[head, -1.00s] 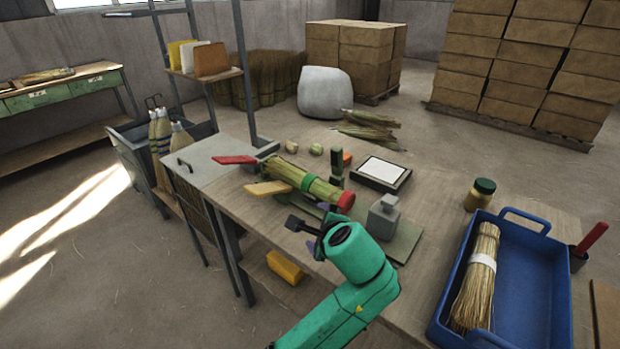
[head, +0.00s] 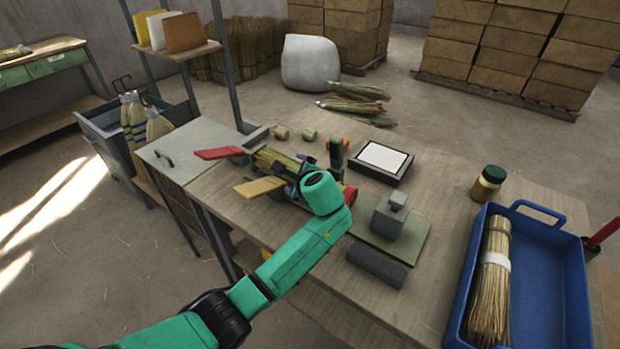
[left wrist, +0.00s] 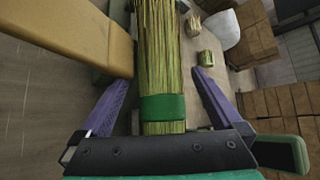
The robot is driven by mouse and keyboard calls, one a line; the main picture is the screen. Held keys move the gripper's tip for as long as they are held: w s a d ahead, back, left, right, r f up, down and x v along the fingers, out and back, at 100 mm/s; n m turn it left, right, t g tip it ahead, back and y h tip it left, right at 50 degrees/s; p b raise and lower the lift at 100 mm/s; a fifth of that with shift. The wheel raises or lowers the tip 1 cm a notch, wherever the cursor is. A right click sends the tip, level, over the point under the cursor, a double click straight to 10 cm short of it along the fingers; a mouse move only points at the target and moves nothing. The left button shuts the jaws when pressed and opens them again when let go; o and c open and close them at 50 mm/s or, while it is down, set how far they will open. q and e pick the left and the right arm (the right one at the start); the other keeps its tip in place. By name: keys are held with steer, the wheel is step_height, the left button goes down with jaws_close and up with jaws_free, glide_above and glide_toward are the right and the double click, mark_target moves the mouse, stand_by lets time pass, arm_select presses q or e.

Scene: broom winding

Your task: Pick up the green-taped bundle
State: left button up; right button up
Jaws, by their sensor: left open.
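The green-taped bundle of straw (head: 272,162) lies on the workbench, in a holder with a red lever (head: 219,153) and a yellow lever (head: 259,187). My left gripper (head: 296,180) is over its near end, and my wrist hides the tape in the head view. In the left wrist view, the green tape (left wrist: 162,107) shows between the two purple fingers of my left gripper (left wrist: 163,78). The fingers are open, one on each side of the bundle, with gaps between them and the straw. My right gripper is not in view.
A blue tray (head: 573,280) at the right holds a white-banded straw bundle (head: 495,270). A grey block with a knob (head: 394,215), a dark bar (head: 377,264), a framed white pad (head: 382,158) and a jar (head: 488,183) stand on the bench.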

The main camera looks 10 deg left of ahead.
arm_select(q)
steer(key=shift+x, duration=0.95)
steer(key=shift+r, duration=0.1)
steer(key=c, duration=1.4)
